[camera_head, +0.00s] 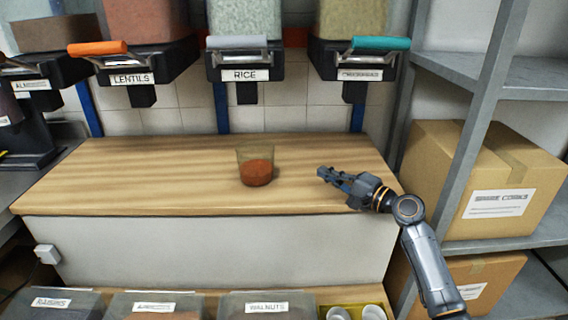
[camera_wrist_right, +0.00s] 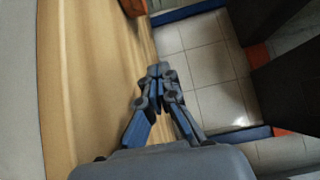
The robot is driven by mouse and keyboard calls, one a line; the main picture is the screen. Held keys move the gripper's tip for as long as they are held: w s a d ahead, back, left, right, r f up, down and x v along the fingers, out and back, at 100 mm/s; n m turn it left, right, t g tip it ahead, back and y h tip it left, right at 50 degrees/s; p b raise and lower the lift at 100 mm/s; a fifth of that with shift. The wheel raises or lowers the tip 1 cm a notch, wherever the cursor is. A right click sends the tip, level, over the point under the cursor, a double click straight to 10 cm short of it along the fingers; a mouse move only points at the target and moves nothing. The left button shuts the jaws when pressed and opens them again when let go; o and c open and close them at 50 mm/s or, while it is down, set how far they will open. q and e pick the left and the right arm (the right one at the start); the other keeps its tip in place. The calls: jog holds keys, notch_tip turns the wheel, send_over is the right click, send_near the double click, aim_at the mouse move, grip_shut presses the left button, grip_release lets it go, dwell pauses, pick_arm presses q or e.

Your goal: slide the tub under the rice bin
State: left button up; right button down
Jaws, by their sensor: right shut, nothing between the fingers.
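The tub (camera_head: 256,166) is clear, with reddish-brown contents in its lower part. It stands upright on the wooden counter, in front of the rice bin's spout and slightly to its right. The rice bin (camera_head: 245,20) is on the wall with a grey handle and a RICE label. My right gripper (camera_head: 322,172) is shut and empty over the counter, right of the tub and apart from it. Its closed fingers (camera_wrist_right: 158,72) also show in the right wrist view, with a reddish piece, probably the tub (camera_wrist_right: 133,6), at the top edge. My left gripper is out of view.
The lentils bin (camera_head: 130,72) with an orange handle and another bin (camera_head: 352,62) with a teal handle flank the rice bin. The counter (camera_head: 130,175) is otherwise clear. A metal shelf with cardboard boxes (camera_head: 440,175) stands at the right. Labelled containers (camera_head: 266,308) sit below the counter.

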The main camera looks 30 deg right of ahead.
aim_at(256, 163)
jog(key=x, duration=1.1)
jog(key=shift+w, duration=0.1)
jog(key=a, duration=0.3)
jog(key=shift+s+a+p, duration=0.15)
jog(key=shift+s+p, duration=0.15)
jog(key=shift+s, duration=0.1)
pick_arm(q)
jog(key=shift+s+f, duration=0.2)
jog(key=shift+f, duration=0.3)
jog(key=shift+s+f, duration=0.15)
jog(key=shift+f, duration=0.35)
pick_arm(e)
jog(key=shift+a, duration=0.25)
jog(key=shift+s+a+p, duration=0.1)
jog(key=shift+a+p, duration=0.65)
jog(key=shift+a, duration=0.45)
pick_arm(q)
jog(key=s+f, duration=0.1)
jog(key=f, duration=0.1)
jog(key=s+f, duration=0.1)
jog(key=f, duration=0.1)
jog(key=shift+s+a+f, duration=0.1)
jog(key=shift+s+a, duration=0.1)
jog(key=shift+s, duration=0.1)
